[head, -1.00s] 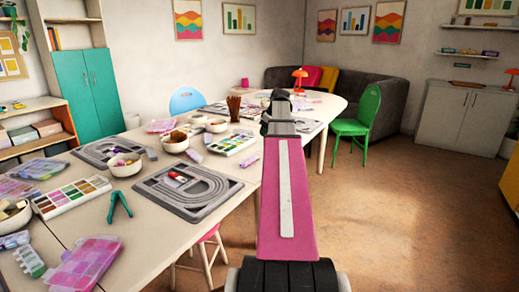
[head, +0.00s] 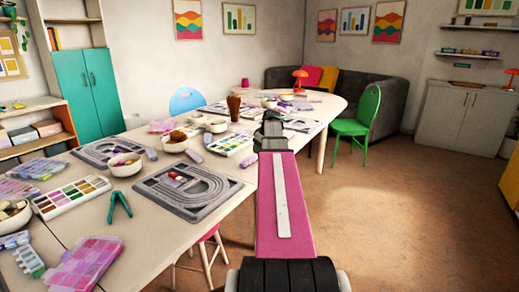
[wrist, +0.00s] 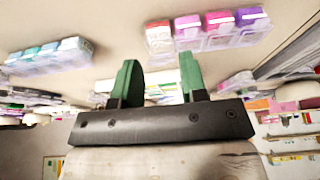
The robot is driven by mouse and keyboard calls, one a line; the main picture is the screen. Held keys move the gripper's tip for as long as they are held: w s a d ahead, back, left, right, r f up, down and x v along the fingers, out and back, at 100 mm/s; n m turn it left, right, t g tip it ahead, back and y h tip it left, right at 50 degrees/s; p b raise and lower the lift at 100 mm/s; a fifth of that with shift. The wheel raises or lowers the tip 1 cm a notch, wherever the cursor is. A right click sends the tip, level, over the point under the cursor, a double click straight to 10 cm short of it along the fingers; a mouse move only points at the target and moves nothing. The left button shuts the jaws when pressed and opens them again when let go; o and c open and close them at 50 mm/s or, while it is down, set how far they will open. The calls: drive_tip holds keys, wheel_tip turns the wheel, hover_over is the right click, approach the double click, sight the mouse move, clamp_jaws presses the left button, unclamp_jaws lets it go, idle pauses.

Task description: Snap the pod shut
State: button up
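In the wrist view a pod strip with pink and magenta compartments (wrist: 207,32) lies at the top right, beyond my fingertips. A second pod strip with blue, teal and violet compartments (wrist: 48,60) lies at the upper left. I cannot tell which pod lid stands open. My gripper (wrist: 160,80) has two green fingers spread apart with nothing between them, and it touches neither strip. In the head view my gripper (head: 271,118) is over the far part of the long table (head: 150,232), and it partly hides what lies behind it.
Grey bead boards (head: 188,187), white bowls (head: 125,166), a palette box (head: 72,195), green pliers (head: 119,207) and a lilac organizer (head: 88,262) crowd the table's left part. A brown cup (head: 234,108) stands near my gripper. A green chair (head: 358,125) stands right of the table. The floor at right is clear.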

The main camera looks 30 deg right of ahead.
drive_tip(key=shift+c, duration=0.3)
clamp_jaws()
drive_tip(key=f+t+y, duration=0.1)
drive_tip(key=s+t, duration=0.1)
drive_tip(key=t, duration=0.1)
drive_tip(key=shift+s+d+f+y, duration=0.2)
drive_tip(key=shift+d+f+y, duration=0.1)
drive_tip(key=shift+f+y, duration=0.1)
drive_tip(key=shift+s+d+f+t+y, duration=0.1)
drive_tip(key=shift+f+t+y, duration=0.3)
drive_tip(key=shift+t, duration=0.5)
drive_tip(key=shift+s+d+f+t+y, duration=0.1)
drive_tip(key=shift+f+t+y, duration=0.3)
drive_tip(key=shift+t, duration=0.5)
